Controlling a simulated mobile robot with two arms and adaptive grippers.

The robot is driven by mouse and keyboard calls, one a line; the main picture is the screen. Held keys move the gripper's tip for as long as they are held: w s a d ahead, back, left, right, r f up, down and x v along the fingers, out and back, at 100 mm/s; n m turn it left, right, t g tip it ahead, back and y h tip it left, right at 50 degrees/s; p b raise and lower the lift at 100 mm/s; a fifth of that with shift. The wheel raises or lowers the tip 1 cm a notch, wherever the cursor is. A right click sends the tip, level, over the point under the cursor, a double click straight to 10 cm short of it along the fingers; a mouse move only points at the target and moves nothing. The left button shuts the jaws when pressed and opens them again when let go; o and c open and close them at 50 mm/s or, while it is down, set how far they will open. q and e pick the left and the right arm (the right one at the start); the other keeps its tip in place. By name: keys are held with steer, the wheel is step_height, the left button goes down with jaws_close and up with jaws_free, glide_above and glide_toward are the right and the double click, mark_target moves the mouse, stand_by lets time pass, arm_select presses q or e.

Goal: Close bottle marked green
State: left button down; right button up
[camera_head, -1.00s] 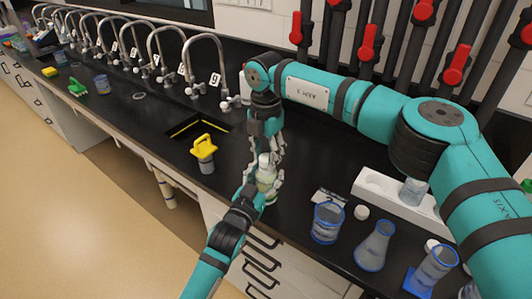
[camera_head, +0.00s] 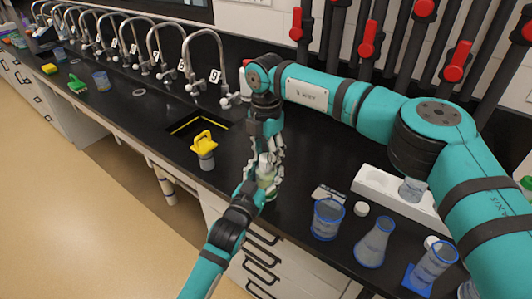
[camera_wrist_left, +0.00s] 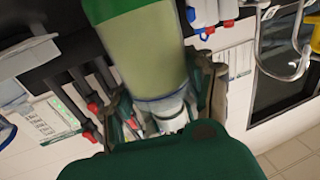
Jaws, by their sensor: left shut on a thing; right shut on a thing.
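A small bottle (camera_head: 264,180) with pale green contents stands upright between my two grippers at the counter's front edge. In the left wrist view the bottle (camera_wrist_left: 152,50) fills the upper middle, with a green band (camera_wrist_left: 112,9) and a white neck or cap end (camera_wrist_left: 168,108). My left gripper (camera_head: 263,190) reaches in from below and is shut around the bottle's body. My right gripper (camera_head: 268,157) comes down from above and is shut on the white cap (camera_head: 264,159). The fingers partly hide the cap, and I cannot tell how far down it sits.
A sink (camera_head: 196,126) and a yellow-handled container (camera_head: 205,148) are to the left. A blue-rimmed beaker (camera_head: 327,219), a flask (camera_head: 373,242), a loose white cap (camera_head: 361,209) and a white tray (camera_head: 425,205) are to the right. Several numbered taps line the back.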

steer(key=m, duration=0.6)
steer(key=shift+m, duration=0.4)
steer(key=m, duration=0.8)
steer(key=o, duration=0.7)
steer(key=shift+r, duration=2.25)
